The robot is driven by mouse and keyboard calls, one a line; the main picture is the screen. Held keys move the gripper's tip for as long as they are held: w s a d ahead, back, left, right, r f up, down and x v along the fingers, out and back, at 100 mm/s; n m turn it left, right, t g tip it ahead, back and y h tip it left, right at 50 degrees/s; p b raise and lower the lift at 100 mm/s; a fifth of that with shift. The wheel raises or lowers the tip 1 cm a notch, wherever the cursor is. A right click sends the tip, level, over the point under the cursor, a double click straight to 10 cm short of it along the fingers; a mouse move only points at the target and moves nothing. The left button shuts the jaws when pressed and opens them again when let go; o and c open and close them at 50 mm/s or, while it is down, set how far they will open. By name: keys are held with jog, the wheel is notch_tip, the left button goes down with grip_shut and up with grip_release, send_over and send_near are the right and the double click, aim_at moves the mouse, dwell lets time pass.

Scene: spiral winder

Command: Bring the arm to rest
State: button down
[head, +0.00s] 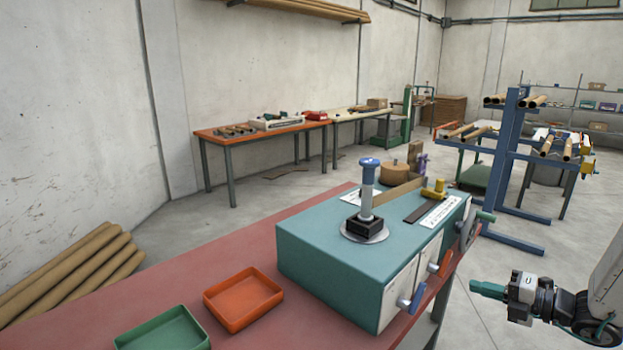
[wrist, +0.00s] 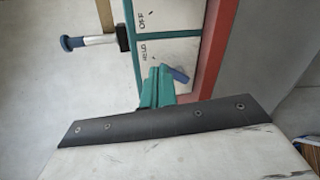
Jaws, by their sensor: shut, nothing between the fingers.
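My gripper (head: 488,289) is at the lower right of the head view, beyond the right side of the bench, with its green fingers pointing left. It is shut and holds nothing. In the wrist view my gripper's green fingers (wrist: 158,88) show in front of the teal machine's labelled front panel. The teal winder machine (head: 340,250) stands on the red bench, with a blue-capped upright post (head: 368,190) on top and coloured levers on its front. In the head view the gripper is apart from the machine, with a gap between them.
An orange tray (head: 282,290) and a green tray (head: 190,318) lie on the red bench (head: 75,315). Cardboard tubes (head: 70,270) are stacked at the left. A blue rack (head: 508,150) with tubes stands behind on the right. Open floor (head: 500,270) lies around my gripper.

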jog(key=s+a+r+n+g+h, duration=0.1)
jog(key=s+a+r+n+g, duration=0.2)
jog(key=s+a+n+g, duration=0.7)
jog(key=s+a+r+n+g, duration=0.15)
jog(key=s+r+n, duration=0.3)
jog(key=n, duration=1.05)
jog(key=s+a+r+n+t+h, duration=0.1)
jog(key=s+r+n+h, duration=0.3)
jog(key=n, duration=0.5)
jog(key=s+a+r+n+t+h, duration=0.1)
jog(key=s+r+n+h, duration=0.3)
jog(key=s+n+h, duration=0.2)
jog(key=s+n, duration=0.2)
jog(key=s, duration=0.1)
jog(key=shift+r+n, duration=0.4)
jog(key=shift+s+a, duration=0.1)
